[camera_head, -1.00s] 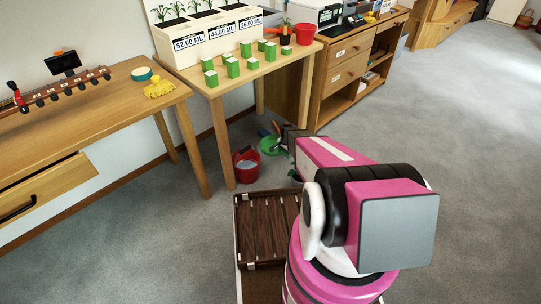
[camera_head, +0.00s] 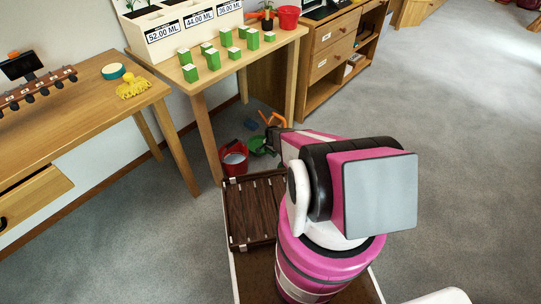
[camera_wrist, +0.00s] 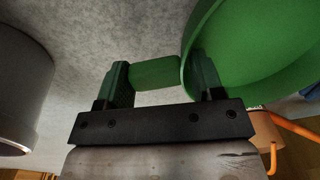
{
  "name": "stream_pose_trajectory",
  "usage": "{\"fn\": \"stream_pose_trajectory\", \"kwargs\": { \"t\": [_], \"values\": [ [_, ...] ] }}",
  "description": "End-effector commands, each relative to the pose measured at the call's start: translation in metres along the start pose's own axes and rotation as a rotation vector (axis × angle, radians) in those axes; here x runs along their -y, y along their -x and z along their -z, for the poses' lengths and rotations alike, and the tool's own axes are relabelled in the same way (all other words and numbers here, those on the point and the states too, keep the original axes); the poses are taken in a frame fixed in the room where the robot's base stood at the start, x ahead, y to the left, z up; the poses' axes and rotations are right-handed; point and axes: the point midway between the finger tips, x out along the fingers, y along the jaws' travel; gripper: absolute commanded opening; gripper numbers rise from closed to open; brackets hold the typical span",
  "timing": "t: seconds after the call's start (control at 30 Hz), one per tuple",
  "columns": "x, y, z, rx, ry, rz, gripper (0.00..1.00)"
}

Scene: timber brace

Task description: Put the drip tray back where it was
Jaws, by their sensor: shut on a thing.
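The drip tray appears to be the round green dish (camera_wrist: 255,50) with a short green tab (camera_wrist: 155,73). My gripper (camera_wrist: 160,78) is shut on that tab, one finger on each side, and the dish's rim reaches past the right finger. In the head view the green dish (camera_head: 258,146) shows low, just right of a red bucket, partly hidden by my arm. My gripper (camera_head: 273,142) is mostly hidden there behind my wrist. I cannot tell whether the dish touches the floor.
The red bucket (camera_head: 234,158) stands on the floor by the plant table's leg (camera_head: 207,135). An orange-handled thing (camera_head: 272,119) and a blue thing (camera_head: 250,124) lie behind the dish. Green blocks (camera_head: 213,60) stand on the table (camera_head: 270,52). Open carpet (camera_head: 455,130) lies right.

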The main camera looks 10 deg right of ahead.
Motion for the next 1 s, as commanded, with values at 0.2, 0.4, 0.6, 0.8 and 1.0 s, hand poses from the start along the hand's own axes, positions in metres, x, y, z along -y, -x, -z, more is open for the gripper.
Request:
{"fn": "stream_pose_trajectory", "kwargs": {
  "t": [0.2, 0.4, 0.6, 0.8, 1.0],
  "values": [
    [0.000, -0.027, 0.001, -0.001, 0.000, 0.001, 0.25],
    [-0.001, -0.026, 0.000, -0.001, 0.000, 0.001, 0.25],
    [-0.001, -0.029, 0.000, 0.000, 0.000, 0.000, 0.78],
    [-0.001, -0.029, 0.000, 0.000, 0.000, 0.000, 0.87],
    [-0.001, -0.026, 0.000, -0.001, 0.000, 0.001, 0.87]
  ]
}}
